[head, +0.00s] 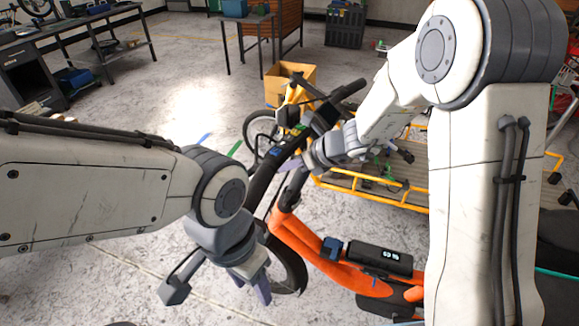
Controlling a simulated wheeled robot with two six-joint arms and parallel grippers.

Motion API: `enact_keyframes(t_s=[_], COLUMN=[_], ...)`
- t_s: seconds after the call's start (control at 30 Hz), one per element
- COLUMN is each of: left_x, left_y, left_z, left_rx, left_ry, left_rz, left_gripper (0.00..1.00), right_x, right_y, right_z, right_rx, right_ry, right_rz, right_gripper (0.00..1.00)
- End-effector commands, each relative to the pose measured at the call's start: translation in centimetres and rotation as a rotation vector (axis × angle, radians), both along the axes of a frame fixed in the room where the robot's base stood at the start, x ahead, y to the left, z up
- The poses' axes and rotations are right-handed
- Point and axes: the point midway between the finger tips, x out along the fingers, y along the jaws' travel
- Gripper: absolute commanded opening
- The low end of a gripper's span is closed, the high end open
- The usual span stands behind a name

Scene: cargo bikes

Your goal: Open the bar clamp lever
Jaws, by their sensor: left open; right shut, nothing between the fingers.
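An orange bike frame (322,262) stands in front of me. Its black stem (291,192) rises to a dark handlebar (262,172) that slants up to the right. I cannot pick out the bar clamp lever; my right gripper and wrist cover part of the stem and bar area. My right gripper (312,158) is shut and empty, close by the bar and stem; I cannot tell whether it touches them. My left gripper (258,283) is open and empty, low beside the front of the orange frame, below the handlebar.
Workbenches (85,35) stand at the back left. The concrete floor on the left is mostly clear.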

Motion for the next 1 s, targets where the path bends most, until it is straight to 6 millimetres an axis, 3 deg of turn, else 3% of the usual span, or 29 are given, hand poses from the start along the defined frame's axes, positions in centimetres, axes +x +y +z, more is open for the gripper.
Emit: enact_keyframes(t_s=[0.4, 1.0], left_x=[0.0, 0.0], left_y=[0.0, 0.0], left_z=[0.0, -0.3], left_rx=[0.0, 0.0], left_ry=[0.0, 0.0], left_rz=[0.0, 0.0], left_gripper=[0.53, 0.53], right_x=[0.0, -0.2], right_y=[-0.1, -1.8], right_z=[0.0, -0.5], right_rx=[0.001, 0.0], right_ry=[0.0, -0.001], right_rz=[0.001, 0.004], right_gripper=[0.0, 0.0])
